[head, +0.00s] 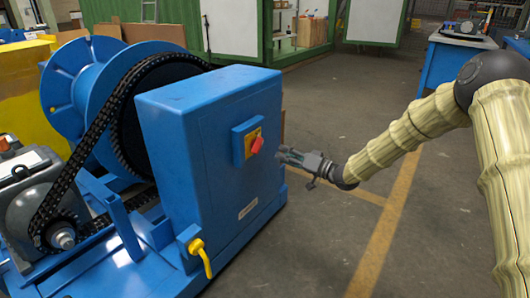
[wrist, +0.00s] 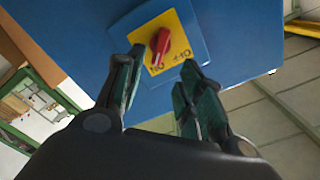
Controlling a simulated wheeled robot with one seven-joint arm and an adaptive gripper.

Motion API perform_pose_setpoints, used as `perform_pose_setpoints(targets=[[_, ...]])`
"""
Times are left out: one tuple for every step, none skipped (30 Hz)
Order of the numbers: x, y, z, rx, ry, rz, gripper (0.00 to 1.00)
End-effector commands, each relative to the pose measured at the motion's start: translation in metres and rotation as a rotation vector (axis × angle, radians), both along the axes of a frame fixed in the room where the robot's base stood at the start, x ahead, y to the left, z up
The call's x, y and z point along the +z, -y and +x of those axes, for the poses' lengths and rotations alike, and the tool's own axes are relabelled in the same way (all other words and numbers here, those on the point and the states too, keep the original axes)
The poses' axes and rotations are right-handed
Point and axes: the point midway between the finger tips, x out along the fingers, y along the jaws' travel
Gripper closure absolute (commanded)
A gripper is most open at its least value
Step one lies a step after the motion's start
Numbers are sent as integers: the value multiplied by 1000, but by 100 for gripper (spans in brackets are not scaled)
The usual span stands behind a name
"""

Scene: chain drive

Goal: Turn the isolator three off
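The isolator is a red rotary handle (head: 257,145) on a yellow plate (head: 249,142), set on a blue box on the side of the blue cabinet (head: 190,120). In the wrist view the red handle (wrist: 160,46) stands between and beyond my fingertips, on a yellow plate (wrist: 180,38) lettered OFF and ON. My gripper (head: 281,153) is just right of the handle in the head view. In the wrist view my gripper (wrist: 161,65) is open, its two fingers apart and nothing between them. I cannot tell whether a finger touches the plate.
A yellow hooked part (head: 199,250) sticks out low on the cabinet. A chain (head: 92,135) and a blue drum (head: 75,90) stand to the left. The floor (head: 330,220) right of the cabinet is clear. A blue table (head: 450,60) is at the back right.

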Motion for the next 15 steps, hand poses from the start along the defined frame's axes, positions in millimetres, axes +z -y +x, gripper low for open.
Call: perform_pose_setpoints(targets=[[-2,-6,4,1,1,-1,62],[-3,-10,6,1,1,-1,62],[-3,-15,10,1,1,-1,62],[-3,-19,13,1,0,-1,62],[-3,-23,16,1,2,-1,62],[-3,-29,20,1,2,-1,62],[-3,-32,22,1,0,-1,62],[-3,-36,25,0,1,-1,62],[-4,-41,30,0,0,-2,62],[-4,-46,32,1,0,-1,62],[-4,-50,35,1,0,-1,62],[-3,-54,38,1,1,-1,62],[-3,-57,40,1,0,-1,62],[-3,-60,43,1,0,-1,62],[-3,-64,45,0,1,-2,62]])
